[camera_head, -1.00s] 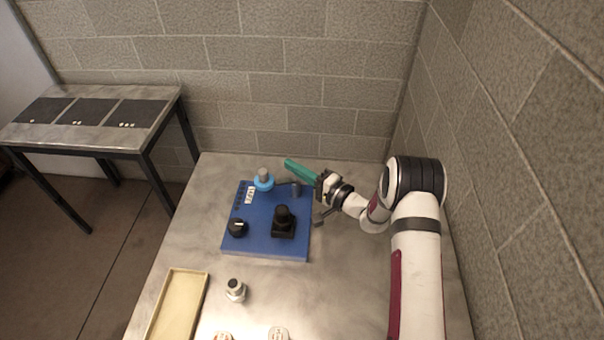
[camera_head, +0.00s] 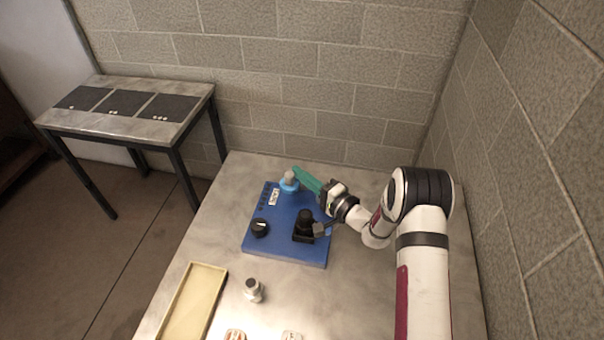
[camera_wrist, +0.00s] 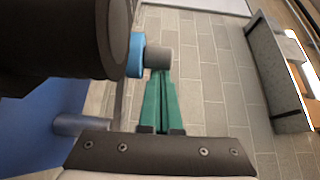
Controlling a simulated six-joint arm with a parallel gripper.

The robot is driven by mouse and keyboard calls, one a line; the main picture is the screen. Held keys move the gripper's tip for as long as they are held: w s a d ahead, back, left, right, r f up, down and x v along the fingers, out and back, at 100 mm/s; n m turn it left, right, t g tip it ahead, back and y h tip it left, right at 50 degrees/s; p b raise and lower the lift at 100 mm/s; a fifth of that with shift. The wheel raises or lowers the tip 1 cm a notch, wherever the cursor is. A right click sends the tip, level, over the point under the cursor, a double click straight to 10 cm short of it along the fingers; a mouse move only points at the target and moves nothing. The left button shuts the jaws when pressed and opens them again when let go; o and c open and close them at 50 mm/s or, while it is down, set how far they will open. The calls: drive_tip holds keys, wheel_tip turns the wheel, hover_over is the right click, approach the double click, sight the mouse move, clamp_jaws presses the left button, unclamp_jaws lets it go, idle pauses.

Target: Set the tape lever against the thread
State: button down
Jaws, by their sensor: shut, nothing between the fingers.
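A blue panel (camera_head: 280,250) lies on the table. At its far edge stands a grey-capped post (camera_head: 290,176) in a light blue collar (camera_head: 289,186). A black block with a round knob (camera_head: 304,222) and a black dial (camera_head: 260,228) sit nearer. No part is clearly marked as the tape lever or the thread. My gripper (camera_head: 295,170) has green fingers, shut and empty, with tips beside the grey cap. In the wrist view the fingertips (camera_wrist: 160,74) overlap the lower edge of the grey cap (camera_wrist: 159,60); contact cannot be told. A grey stub (camera_wrist: 80,125) shows on the panel there.
A yellowish tray (camera_head: 222,290), a small metal fitting (camera_head: 254,291) and two small items at the picture's bottom edge are on the table's near side. A block wall (camera_head: 330,60) stands behind. A side table (camera_head: 130,125) with dark panels is apart at left.

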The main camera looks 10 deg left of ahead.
drive_tip(key=shift+s+d+n+g+y, duration=0.1)
drive_tip(key=shift+s+n+g+y, duration=0.2)
drive_tip(key=shift+n+g+y, duration=0.6)
drive_tip(key=shift+s+d+n+g+y, duration=0.15)
drive_tip(key=shift+s+d+n+g, duration=0.25)
drive_tip(key=shift+g, duration=0.45)
drive_tip(key=shift+s+d+n+g+y, duration=0.2)
drive_tip(key=shift+s+n+g, duration=0.2)
drive_tip(key=shift+n+g, duration=0.3)
drive_tip(key=shift+s+d+n+g+y, duration=0.15)
drive_tip(key=shift+s+d+n+g, duration=0.2)
drive_tip(key=shift+g, duration=0.6)
drive_tip(key=shift+s+d, duration=0.1)
drive_tip(key=shift+s, duration=0.05)
drive_tip(key=shift+w, duration=0.45)
approach(294, 179)
drive_tip(key=w+d, duration=0.3)
drive_tip(key=shift+w+r, duration=0.1)
drive_tip(key=shift+w, duration=0.15)
